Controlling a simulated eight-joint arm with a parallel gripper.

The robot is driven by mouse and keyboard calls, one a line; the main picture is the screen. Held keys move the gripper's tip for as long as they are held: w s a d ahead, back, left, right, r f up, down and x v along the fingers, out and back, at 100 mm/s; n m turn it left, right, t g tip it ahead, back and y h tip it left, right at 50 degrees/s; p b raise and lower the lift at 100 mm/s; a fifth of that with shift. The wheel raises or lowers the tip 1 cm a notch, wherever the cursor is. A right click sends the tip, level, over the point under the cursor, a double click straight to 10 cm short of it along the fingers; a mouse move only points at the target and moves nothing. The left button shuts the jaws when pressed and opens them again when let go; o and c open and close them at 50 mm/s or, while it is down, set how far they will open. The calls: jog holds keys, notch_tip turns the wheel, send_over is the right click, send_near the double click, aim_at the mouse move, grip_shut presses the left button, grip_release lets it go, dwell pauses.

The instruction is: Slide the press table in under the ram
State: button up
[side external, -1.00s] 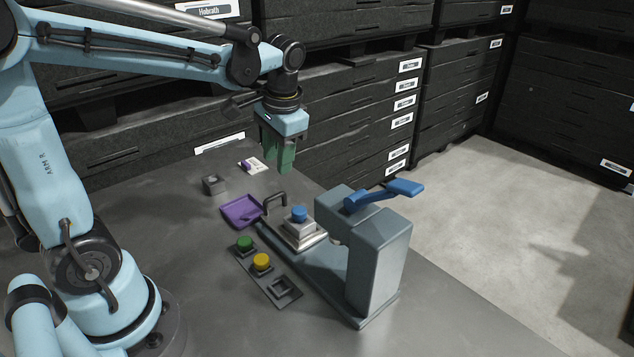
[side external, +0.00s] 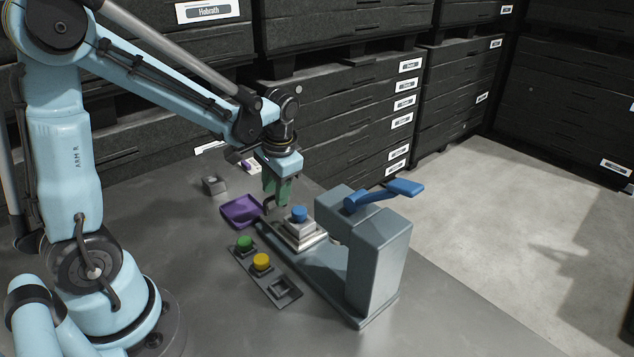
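The press table (side external: 302,238) is a pale sliding plate on the base rail of the grey-blue press (side external: 378,265). It sits at the left end of the rail, out from under the press head. A grey block with a blue top (side external: 299,214) stands on it. The dark handle (side external: 268,204) at the table's left end is mostly hidden by my gripper. My gripper (side external: 277,203) points down with its green fingers at the handle. Whether they are closed on it cannot be told. The ram under the press head is mostly hidden.
A blue lever (side external: 385,194) tops the press. A purple tray (side external: 241,212) lies close left of my gripper. A small grey block (side external: 214,185) stands farther back. Black crates line the back.

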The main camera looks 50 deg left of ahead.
aim_at(298, 208)
jog(key=shift+c, duration=0.5)
grip_shut()
jog(key=shift+d, duration=0.1)
jog(key=d, duration=0.7)
jog(key=shift+d, duration=0.25)
jog(key=shift+o, duration=0.5)
grip_release()
jog(key=shift+r, duration=0.1)
